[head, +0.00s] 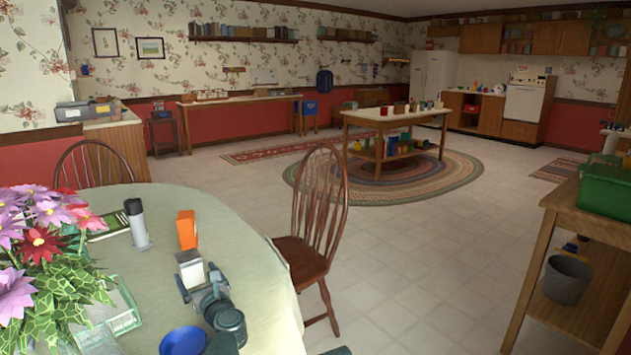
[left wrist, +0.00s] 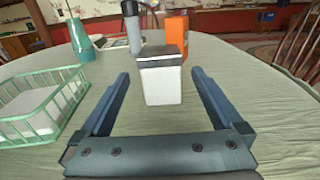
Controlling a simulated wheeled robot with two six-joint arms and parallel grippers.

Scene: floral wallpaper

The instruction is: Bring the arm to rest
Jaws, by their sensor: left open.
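My left gripper (head: 201,281) is over the round table with the pale green cloth (head: 235,235). A white box with a dark top (left wrist: 160,80) stands upright just beyond the fingertips; in the head view the white box (head: 189,267) is right at the gripper's far end. I cannot tell whether a finger touches it.
On the table are an orange box (head: 187,229), a grey bottle with a dark cap (head: 137,224), a green wire basket (left wrist: 42,105), a blue round object (head: 183,341) and flowers (head: 40,250). A wooden chair (head: 318,215) stands right of the table. Floor (head: 430,270) beyond is open.

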